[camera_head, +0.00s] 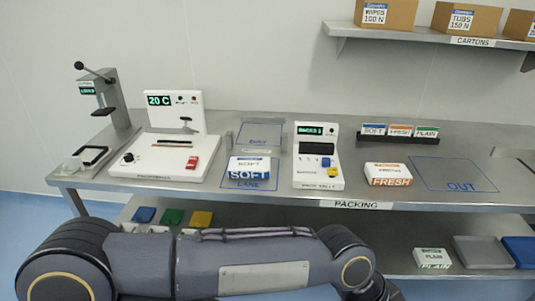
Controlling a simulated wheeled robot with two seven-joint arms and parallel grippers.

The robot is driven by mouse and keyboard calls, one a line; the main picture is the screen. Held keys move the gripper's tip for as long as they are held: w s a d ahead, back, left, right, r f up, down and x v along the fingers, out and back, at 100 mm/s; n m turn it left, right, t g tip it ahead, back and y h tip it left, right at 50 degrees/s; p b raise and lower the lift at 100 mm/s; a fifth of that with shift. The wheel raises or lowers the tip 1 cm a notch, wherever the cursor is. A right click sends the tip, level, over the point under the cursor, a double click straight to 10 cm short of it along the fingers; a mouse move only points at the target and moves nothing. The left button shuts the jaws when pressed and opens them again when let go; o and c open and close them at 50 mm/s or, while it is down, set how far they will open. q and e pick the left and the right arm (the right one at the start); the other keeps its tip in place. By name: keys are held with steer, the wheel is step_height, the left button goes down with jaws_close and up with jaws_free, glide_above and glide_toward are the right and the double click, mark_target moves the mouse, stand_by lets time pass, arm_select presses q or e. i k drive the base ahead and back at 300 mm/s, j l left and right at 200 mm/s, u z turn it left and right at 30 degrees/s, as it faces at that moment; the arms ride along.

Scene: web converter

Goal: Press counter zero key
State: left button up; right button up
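A white counter machine (307,178) stands on the steel packing table, right of the middle. It has a lit green display (311,130) at the top and a dark window below it. A small blue key (326,161) and a yellow key (332,171) sit on its lower right front. The lettering by the keys is too small to read, so I cannot tell which one is the zero key. One of my arms crosses the bottom of the picture, in front of the table. Neither gripper shows, and nothing touches the counter.
Left of the counter lies a SOFT pack (248,173) in the marked lane; right of it lies a FRESH pack (388,174). A white sealer showing 20 C (160,177) and a lever press (104,103) stand further left. The OUT area (455,174) is empty. A cartons shelf (430,36) hangs above.

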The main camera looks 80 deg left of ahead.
mark_target(332, 172)
steer(key=u, duration=2.2)
